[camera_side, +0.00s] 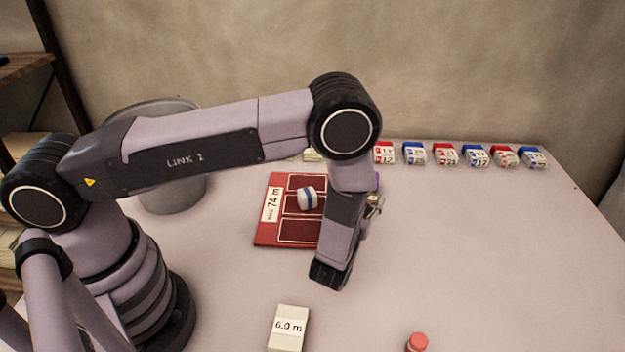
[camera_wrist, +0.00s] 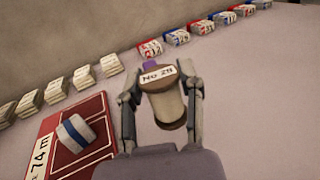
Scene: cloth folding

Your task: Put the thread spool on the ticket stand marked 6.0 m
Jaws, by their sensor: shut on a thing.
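The thread spool (camera_wrist: 166,106) has cream thread, brown ends and a tag reading "No 28". In the wrist view it sits between the fingers of my gripper (camera_wrist: 162,100), which is shut on it. In the side view my gripper is turned away behind my arm, and the spool is mostly hidden there. The ticket stand marked 6.0 m (camera_side: 288,328) is a small cream block at the front of the table in the side view, nearer the camera than my gripper. Its top looks bare. The stand does not show in the wrist view.
A red board (camera_side: 262,239) marked 74 m holds a white roll with a blue band (camera_side: 307,198). A red-capped item (camera_side: 418,342) stands at the front edge. Several red and blue numbered blocks (camera_side: 445,154) line the back. A grey bin (camera_side: 172,190) stands behind my arm. The right side is clear.

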